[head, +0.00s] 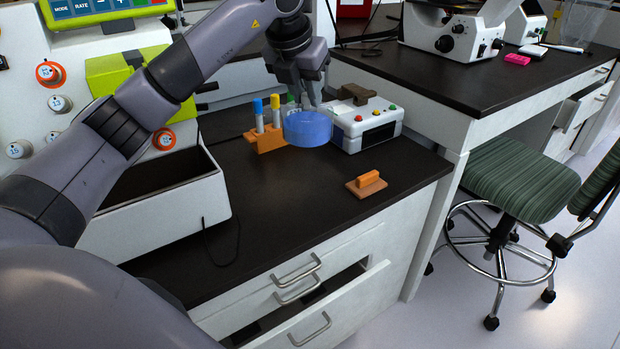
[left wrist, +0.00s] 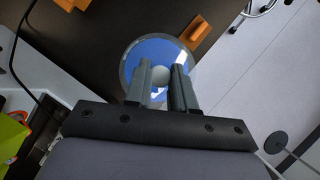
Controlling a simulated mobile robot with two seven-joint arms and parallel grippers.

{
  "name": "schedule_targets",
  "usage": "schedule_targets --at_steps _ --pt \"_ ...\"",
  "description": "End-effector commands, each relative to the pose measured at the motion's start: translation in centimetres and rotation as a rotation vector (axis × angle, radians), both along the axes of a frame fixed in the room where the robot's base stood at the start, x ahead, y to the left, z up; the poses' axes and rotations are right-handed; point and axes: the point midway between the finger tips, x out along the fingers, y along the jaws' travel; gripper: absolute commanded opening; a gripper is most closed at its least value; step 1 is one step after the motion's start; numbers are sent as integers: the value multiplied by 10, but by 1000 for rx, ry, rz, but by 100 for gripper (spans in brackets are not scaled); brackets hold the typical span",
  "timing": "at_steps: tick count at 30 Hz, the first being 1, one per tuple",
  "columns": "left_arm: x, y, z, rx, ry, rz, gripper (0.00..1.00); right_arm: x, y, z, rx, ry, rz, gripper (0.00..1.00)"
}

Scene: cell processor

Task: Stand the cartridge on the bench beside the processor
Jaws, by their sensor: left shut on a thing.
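The cartridge (head: 308,130) is a round blue drum with a clear rim. My left gripper (head: 311,100) is above it, shut on its middle part. The left wrist view shows the cartridge (left wrist: 183,50) face-on, with the two fingers (left wrist: 162,75) around its pale central knob. In the head view it looks upright and hangs in front of the tube rack; I cannot tell its exact height above the bench. The processor (head: 105,38), white with lime-green panels and knobs, stands at the left, partly hidden by my left arm. My right gripper is out of view.
An orange rack (head: 264,141) with capped tubes stands just left of the cartridge. A white box with coloured buttons (head: 370,130) is behind right. The dark bench top (head: 280,200) in front is clear.

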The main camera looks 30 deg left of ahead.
Motion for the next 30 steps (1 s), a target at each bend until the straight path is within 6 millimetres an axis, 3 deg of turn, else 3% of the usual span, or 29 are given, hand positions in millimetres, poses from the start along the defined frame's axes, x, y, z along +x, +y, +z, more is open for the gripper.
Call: schedule_targets --at_steps 3,12,30 --pt "-1 1 -37 2 5 -1 0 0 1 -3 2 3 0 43" --pt "-1 0 -109 0 3 -3 0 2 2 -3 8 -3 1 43" --pt "0 0 -171 0 -1 -4 0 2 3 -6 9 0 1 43"
